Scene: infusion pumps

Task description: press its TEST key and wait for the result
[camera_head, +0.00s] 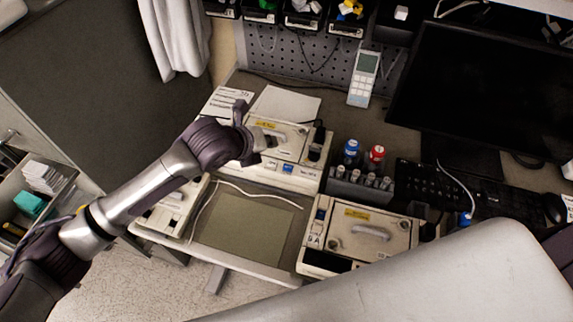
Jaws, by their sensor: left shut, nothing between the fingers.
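A cream infusion pump (312,178) with a carrying handle, a yellow label and a small blue-marked front panel (287,168) stands at the middle of the bench. My left gripper (268,141) is shut and empty over the left part of this pump, behind its front panel. I cannot tell whether it touches the casing. A second pump (395,243) with a yellow label stands at the front right. A third pump (163,217) at the front left is partly hidden by my left arm. The key lettering is too small to read, so I cannot pick out a TEST key. My right gripper is not in view.
A grey mat (245,232) with a white cable lies between the pumps. A rack (358,189) with blue-capped (351,148) and red-capped (377,153) bottles stands right of the middle pump. A handheld meter (363,80), monitor (480,95) and keyboard (470,195) are behind and right.

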